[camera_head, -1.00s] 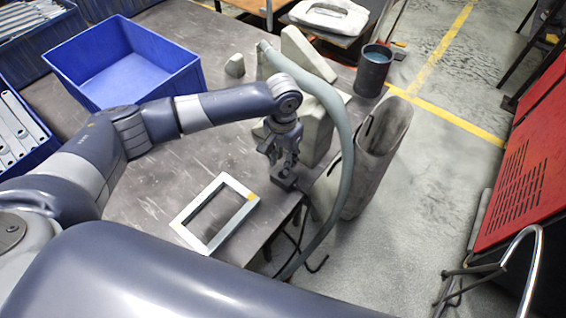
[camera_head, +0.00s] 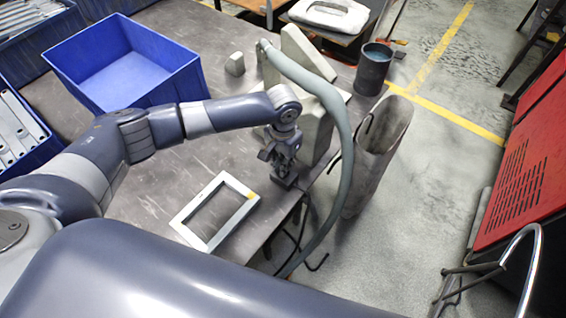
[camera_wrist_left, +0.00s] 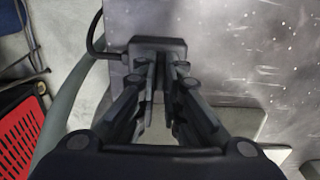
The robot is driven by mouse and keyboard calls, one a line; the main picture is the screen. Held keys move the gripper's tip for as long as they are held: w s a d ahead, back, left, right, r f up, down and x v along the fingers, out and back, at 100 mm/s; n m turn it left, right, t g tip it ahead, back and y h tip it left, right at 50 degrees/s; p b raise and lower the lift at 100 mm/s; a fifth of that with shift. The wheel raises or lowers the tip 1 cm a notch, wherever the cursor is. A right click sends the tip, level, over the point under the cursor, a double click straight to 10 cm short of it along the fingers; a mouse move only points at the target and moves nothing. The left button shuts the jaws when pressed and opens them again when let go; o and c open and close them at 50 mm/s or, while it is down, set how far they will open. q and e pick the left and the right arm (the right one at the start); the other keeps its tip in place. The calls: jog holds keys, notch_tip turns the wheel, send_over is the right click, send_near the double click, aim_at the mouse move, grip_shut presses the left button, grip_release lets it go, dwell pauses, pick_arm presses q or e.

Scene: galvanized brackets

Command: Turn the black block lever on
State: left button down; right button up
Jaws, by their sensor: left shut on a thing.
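The black block (camera_head: 284,183) sits on the grey table near its right edge. It also shows in the left wrist view (camera_wrist_left: 158,45), at the top middle, with a black cable leaving its left side. My left gripper (camera_head: 281,168) points down at the block from above. In the wrist view the fingertips (camera_wrist_left: 159,66) come close together at the block's near side and are shut on its lever. The lever itself is mostly hidden between the fingers, so its angle cannot be made out. My right gripper is not in view.
A light metal frame (camera_head: 183,220) lies left of the block. Grey-white bracket-like blocks (camera_head: 318,125) stand behind my gripper, with a grey hose (camera_head: 345,135) arching beside them. A blue bin (camera_head: 160,90) stands at the back left. A dark cup (camera_head: 372,70) stands at the far corner.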

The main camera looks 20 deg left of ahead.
pick_arm(q)
jog(key=shift+r, duration=0.1)
jog(key=shift+m+p, duration=0.65)
jog(key=shift+m, duration=0.05)
jog(key=shift+r+m+p, duration=0.1)
jog(key=shift+m+p, duration=0.75)
jog(key=shift+m, duration=0.35)
jog(key=m+p, duration=0.1)
jog(key=m, duration=0.2)
jog(key=shift+m+p, duration=0.3)
jog(key=m, duration=0.2)
jog(key=shift+m+p, duration=0.3)
jog(key=shift+p, duration=0.05)
jog(key=m, duration=0.2)
jog(key=shift+m, duration=0.4)
jog(key=shift+m+p, duration=0.35)
jog(key=shift+m, duration=2.25)
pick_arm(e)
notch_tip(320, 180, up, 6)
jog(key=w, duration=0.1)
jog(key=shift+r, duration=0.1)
